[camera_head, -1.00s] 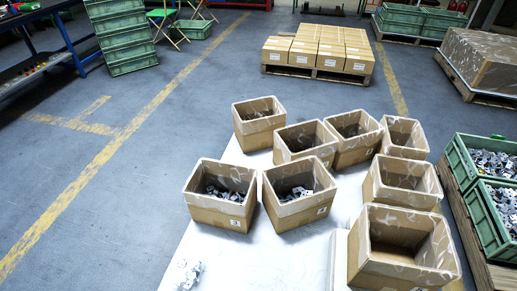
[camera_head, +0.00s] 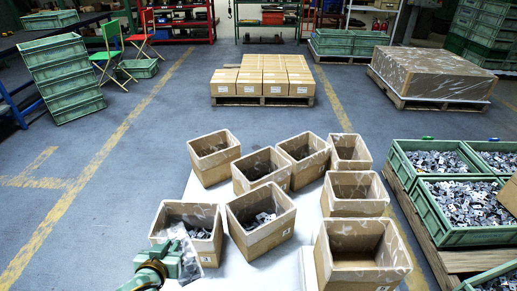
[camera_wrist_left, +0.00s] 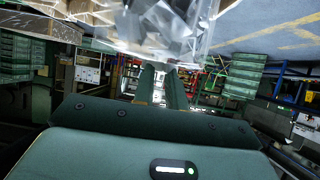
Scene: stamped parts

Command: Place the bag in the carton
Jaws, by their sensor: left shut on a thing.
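My left gripper (camera_head: 168,262) comes in at the bottom left of the head view, shut on a clear bag (camera_head: 187,252) of grey metal parts. The bag hangs just in front of the front-left carton (camera_head: 178,243) and overlaps its front wall in the picture. In the left wrist view the bag (camera_wrist_left: 165,25) fills the top middle, beyond the gripper's fingers (camera_wrist_left: 166,85). The front-left carton is open and has metal parts inside. The carton beside it (camera_head: 268,237) also holds a few parts. My right gripper is not in view.
Several other open cartons stand on the white table, including an empty-looking one (camera_head: 362,277) at front right. Green crates of metal parts (camera_head: 450,234) stand at the right. A pallet of closed boxes (camera_head: 262,101) is behind. The white table (camera_head: 240,275) is bare front centre.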

